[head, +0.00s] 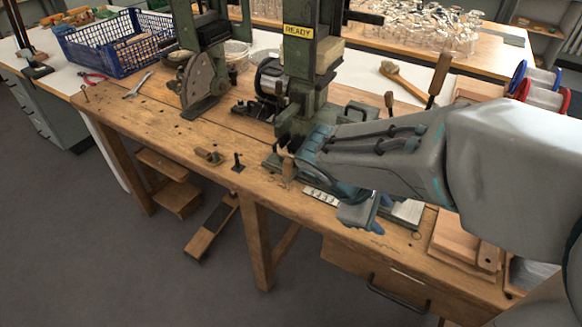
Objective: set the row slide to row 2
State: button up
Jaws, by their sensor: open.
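The green tufting machine (303,70) stands on the wooden bench, with a yellow READY sign (299,31) on its column. My arm reaches in from the right, and my gripper (288,160) is at the machine's base, open as far as it shows. A small wooden knob (288,170) stands right at its tips; I cannot tell whether they touch. A pale marked strip (322,197) lies along the bench's front edge beside my gripper, perhaps the row scale. My arm hides most of the slide, so its row setting cannot be read.
The wooden bench (150,105) has a small black lever (238,162) left of the machine. A second green machine with a quadrant plate (202,82) stands farther left. A blue crate (118,42) and red pliers (92,77) lie far left. Wooden boards (455,245) lie at right.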

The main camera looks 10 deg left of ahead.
jog(key=w+a+f+n+t+h+b, duration=0.1)
jog(key=a+n, duration=0.1)
jog(key=w+a+f+n+t+h+b, duration=0.1)
jog(key=w+a+f+n+b, duration=0.1)
jog(key=shift+w+a+f+n+t, duration=0.1)
jog(key=shift+f+n+t, duration=0.05)
jog(key=shift+n+t, duration=0.2)
jog(key=a+n+t+b, duration=0.1)
jog(key=a, duration=0.1)
jog(key=w+a+f+n+t+b, duration=0.1)
jog(key=a+n, duration=0.1)
jog(key=w+a+n+t+h+b, duration=0.1)
jog(key=a, duration=0.1)
jog(key=shift+w+f+n+t, duration=0.2)
jog(key=shift+n+t, duration=0.05)
jog(key=shift+n, duration=0.1)
jog(key=a+f+n+t+b, duration=0.1)
jog(key=a+n+t+b, duration=0.25)
jog(key=a, duration=0.45)
jog(key=n+t+y+b, duration=0.1)
jog(key=n+t+y, duration=0.1)
jog(key=n+t, duration=0.3)
send_near(285, 167)
jog(key=b+x, duration=0.2)
jog(key=x, duration=0.9)
jog(key=shift+d+b, duration=0.1)
jog(key=shift+b, duration=0.25)
